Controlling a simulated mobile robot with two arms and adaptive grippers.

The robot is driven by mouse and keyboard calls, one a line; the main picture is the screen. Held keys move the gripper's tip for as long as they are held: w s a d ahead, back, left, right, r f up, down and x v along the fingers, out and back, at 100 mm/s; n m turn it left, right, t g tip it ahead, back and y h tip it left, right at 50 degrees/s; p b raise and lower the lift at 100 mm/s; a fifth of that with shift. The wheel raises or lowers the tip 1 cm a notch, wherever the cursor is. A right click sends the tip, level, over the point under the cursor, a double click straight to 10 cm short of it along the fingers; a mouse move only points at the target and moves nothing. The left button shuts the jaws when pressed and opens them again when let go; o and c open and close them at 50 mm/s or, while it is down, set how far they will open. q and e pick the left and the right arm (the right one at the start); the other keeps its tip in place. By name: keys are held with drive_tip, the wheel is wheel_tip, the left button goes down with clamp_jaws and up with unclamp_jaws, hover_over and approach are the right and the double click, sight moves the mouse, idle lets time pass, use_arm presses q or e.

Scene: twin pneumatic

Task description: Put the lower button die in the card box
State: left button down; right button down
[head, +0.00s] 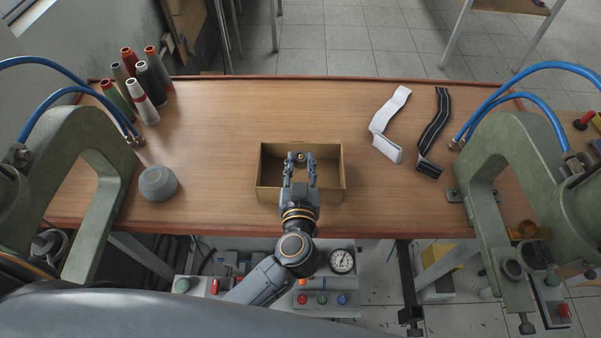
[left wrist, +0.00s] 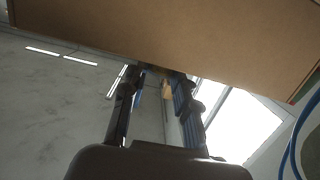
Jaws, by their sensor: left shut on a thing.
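The open card box (head: 328,158) stands near the front edge of the wooden table in the head view. My left gripper (head: 300,160) reaches over its front wall from below. Its fingers are shut on the lower button die (head: 301,156), a small dark and brassy piece showing between the fingertips. The die is over the inside of the box; I cannot tell whether it touches the floor. In the left wrist view my fingers (left wrist: 158,75) point up beside a brown card wall (left wrist: 190,35), and the die is not clear there. My right gripper is not in view.
Green presses stand at both sides, the left one (head: 100,140) and the right one (head: 515,150), with blue hoses. Several thread cones (head: 145,105) stand at the back left. A grey round piece (head: 157,183) and two straps (head: 388,125) lie on the table.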

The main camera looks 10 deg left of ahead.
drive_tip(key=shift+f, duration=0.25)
use_arm(q)
drive_tip(key=shift+f, duration=0.1)
drive_tip(key=shift+f, duration=0.6)
drive_tip(key=c, duration=1)
unclamp_jaws()
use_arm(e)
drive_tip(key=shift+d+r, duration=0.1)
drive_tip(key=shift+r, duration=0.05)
use_arm(q)
drive_tip(key=shift+r, duration=0.1)
drive_tip(key=shift+r, duration=0.3)
drive_tip(key=b+v, duration=0.1)
drive_tip(key=v, duration=1.1)
drive_tip(key=shift+r+b, duration=0.15)
drive_tip(key=shift+b, duration=0.15)
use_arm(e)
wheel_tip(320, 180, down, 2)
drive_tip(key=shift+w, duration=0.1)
